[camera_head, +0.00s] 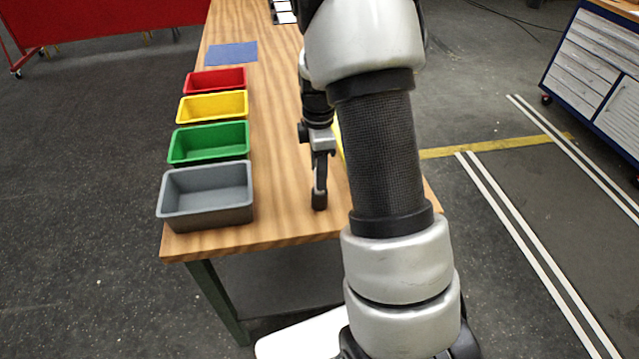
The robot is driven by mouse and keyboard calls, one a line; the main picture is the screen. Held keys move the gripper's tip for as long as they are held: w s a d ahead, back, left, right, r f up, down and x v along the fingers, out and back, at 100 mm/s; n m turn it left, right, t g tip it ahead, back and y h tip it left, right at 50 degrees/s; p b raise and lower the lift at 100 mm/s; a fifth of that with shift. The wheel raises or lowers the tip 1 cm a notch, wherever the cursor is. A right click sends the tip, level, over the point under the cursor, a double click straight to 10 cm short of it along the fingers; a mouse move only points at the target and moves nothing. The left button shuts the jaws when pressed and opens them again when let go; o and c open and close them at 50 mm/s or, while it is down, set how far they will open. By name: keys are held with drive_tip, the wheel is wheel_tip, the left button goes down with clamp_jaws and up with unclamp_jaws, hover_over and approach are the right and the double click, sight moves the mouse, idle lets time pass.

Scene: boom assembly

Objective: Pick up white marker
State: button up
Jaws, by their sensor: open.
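I cannot make out a white marker in this view; my arm covers much of the right part of the table, and a marker may be hidden there. My gripper (319,198) points down over the near part of the wooden table (270,215), right of the grey bin. I see it nearly side-on, so the gap between its fingers hardly shows. It is open, and nothing shows between its fingers. I cannot tell how far its tips are above the table.
Along the table's left edge stand a grey bin (206,212), a green bin (208,156), a yellow bin (212,117) and a red bin (215,89). A blue mat (231,54) lies beyond them. A yellow thing (338,138) is mostly hidden behind my arm.

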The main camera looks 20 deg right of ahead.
drive_tip(key=shift+f, duration=0.95)
drive_tip(key=shift+c, duration=0.3)
clamp_jaws()
drive_tip(key=shift+r, duration=0.1)
